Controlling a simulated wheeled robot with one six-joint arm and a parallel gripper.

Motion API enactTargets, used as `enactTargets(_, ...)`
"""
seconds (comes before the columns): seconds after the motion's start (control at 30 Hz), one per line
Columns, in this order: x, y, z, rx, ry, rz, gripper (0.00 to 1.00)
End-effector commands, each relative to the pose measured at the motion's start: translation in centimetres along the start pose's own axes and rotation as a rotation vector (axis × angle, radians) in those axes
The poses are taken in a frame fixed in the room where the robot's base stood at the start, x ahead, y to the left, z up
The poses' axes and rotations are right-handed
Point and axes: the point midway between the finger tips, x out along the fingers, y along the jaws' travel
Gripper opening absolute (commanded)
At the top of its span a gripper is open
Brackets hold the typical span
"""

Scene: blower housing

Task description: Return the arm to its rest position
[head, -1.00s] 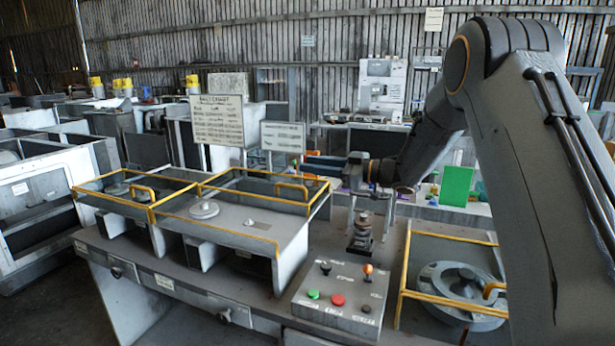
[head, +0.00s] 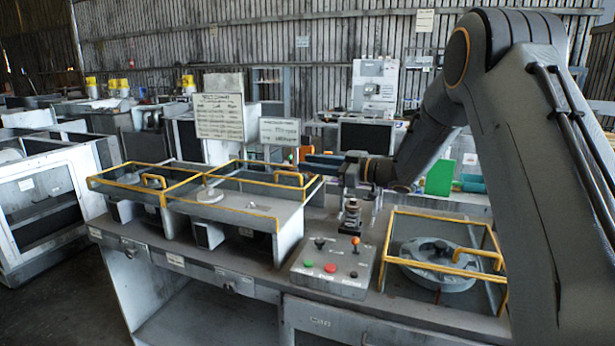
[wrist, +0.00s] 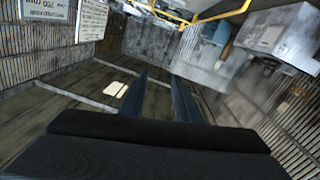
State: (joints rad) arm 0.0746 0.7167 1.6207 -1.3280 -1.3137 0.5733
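My arm reaches from the right edge of the head view over the bench. My gripper (head: 347,196) hangs at its end, above and behind the control panel. In the wrist view its two dark fingers (wrist: 160,95) stand apart with nothing visible between them, so it is open and empty. A small dark stacked part (head: 351,217) stands on the bench near the fingertips in the head view. I cannot tell from this angle whether they touch it.
The bench bears a control panel (head: 333,266) with buttons and levers. Yellow-railed guards stand at left (head: 150,188) and right (head: 395,258); the right one surrounds a round grey housing (head: 437,266). Signs (head: 219,117) stand behind. Floor shows at the lower left.

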Motion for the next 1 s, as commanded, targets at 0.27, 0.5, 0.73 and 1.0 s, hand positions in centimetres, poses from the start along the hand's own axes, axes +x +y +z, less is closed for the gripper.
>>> enactTargets(0.27, -0.8, 1.9, 0.2, 0.007, -0.082, 0.175, 0.29)
enactTargets(0.5, -4.1, 3.6, 1.3, 0.048, -0.228, 0.408, 0.29)
enactTargets(0.73, -12.7, 1.3, 5.1, 0.203, -0.529, 0.716, 0.29)
enactTargets(1.0, -24.5, -11.8, 10.6, 0.536, -0.954, 0.897, 0.29)
